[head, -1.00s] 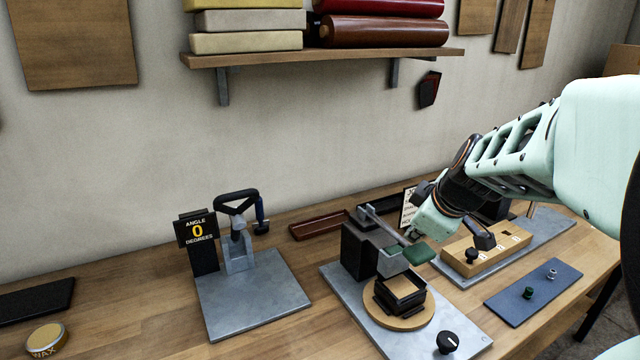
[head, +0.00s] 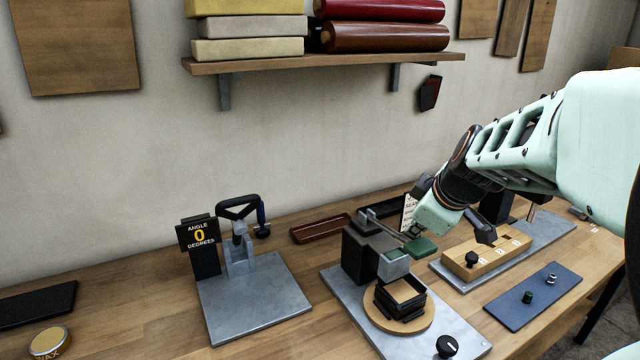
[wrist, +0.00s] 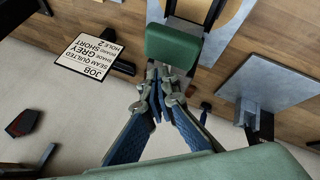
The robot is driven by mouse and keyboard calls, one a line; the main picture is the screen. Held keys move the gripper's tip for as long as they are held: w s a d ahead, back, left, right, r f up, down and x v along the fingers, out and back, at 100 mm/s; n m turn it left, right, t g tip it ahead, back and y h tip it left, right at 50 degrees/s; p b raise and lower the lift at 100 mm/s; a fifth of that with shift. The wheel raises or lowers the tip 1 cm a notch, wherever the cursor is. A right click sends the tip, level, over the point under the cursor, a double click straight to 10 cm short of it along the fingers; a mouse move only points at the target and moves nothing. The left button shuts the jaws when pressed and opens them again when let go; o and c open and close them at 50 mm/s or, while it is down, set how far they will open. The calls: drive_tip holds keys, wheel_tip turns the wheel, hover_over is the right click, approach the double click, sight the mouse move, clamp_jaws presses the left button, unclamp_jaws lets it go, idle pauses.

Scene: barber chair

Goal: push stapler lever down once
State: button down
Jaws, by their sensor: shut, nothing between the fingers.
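The stapler stands on a grey plate, with a black body (head: 366,252) and a light grey block (head: 394,264) over a round wooden stand (head: 425,318). Its lever ends in a green pad (head: 422,247); the pad also shows in the wrist view (wrist: 172,43). My gripper (head: 415,228) is just behind and above the pad in the head view, its tips small and partly lost against dark parts. In the wrist view, my gripper's fingers (wrist: 160,75) are shut, empty, and close to the pad's near edge. I cannot tell whether they touch it.
A dark framed piece (head: 400,298) sits on the stand, with a black knob (head: 447,346) in front. A wooden block with a dark lever (head: 487,255) stands close on the right. A job card (wrist: 87,60) is behind. The angle-display tool (head: 240,255) is left.

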drive_tip(key=shift+w+r+p, duration=0.1)
drive_tip(key=shift+r+p, duration=0.2)
drive_tip(key=shift+r, duration=0.45)
drive_tip(key=r+p, duration=0.2)
drive_tip(key=r, duration=0.1)
drive_tip(key=r+p, duration=0.1)
drive_tip(key=r, duration=0.1)
drive_tip(key=shift+w+a, duration=0.15)
drive_tip(key=shift+w, duration=0.25)
drive_tip(key=shift+f, duration=0.1)
drive_tip(key=f, duration=0.1)
drive_tip(key=f+b, duration=0.2)
drive_tip(key=shift+s+f, duration=0.15)
drive_tip(key=shift+s, duration=0.1)
drive_tip(key=shift+r+p, duration=0.55)
drive_tip(key=shift+p, duration=1.2)
drive_tip(key=shift+p, duration=1.25)
